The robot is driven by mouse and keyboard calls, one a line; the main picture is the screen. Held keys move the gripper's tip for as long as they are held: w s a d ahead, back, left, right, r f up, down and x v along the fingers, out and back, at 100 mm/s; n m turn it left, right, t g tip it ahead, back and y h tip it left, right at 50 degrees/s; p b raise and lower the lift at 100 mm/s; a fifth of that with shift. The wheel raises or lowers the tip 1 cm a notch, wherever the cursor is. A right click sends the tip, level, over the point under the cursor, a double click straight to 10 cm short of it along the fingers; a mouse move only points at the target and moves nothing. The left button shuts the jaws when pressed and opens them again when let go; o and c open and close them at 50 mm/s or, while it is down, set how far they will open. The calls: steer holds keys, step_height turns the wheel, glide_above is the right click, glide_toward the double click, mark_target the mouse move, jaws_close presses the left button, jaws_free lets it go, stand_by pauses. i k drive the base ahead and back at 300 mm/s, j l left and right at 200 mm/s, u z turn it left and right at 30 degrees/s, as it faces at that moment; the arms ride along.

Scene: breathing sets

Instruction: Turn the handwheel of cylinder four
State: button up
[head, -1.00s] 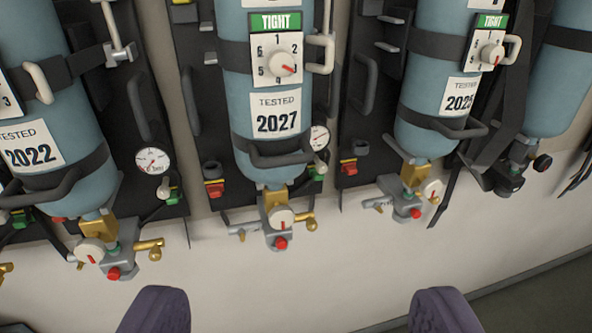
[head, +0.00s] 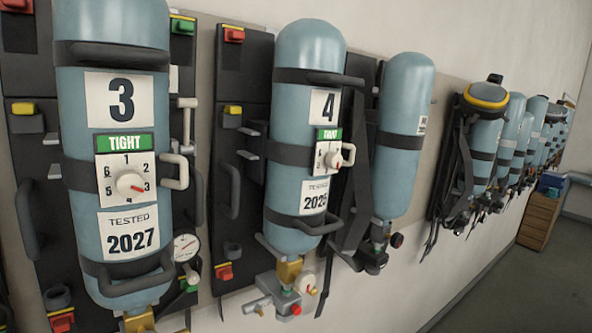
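Cylinder four (head: 292,105) is a blue upright bottle in the middle of the head view, labelled "4". It carries a green "TIGHT" plate (head: 328,134), a white numbered dial (head: 328,160) and a "TESTED" label (head: 314,196) that seems to read 2025. A red knob (head: 296,310) sits under the valve. My gripper is out of the picture.
Cylinder three (head: 115,180), labelled 2027, stands close on the left. A wooden cabinet (head: 538,220) stands far right. The floor (head: 500,290) at lower right looks clear.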

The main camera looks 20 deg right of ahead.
mark_target(305, 281)
steer(key=i+l+u, duration=0.1)
steer(key=l, duration=0.2)
steer(key=i+l+u, duration=0.1)
steer(key=l, duration=0.25)
steer(key=i+l+u, duration=0.15)
steer(key=l, duration=0.2)
steer(key=i+l+u, duration=0.1)
steer(key=l, duration=0.25)
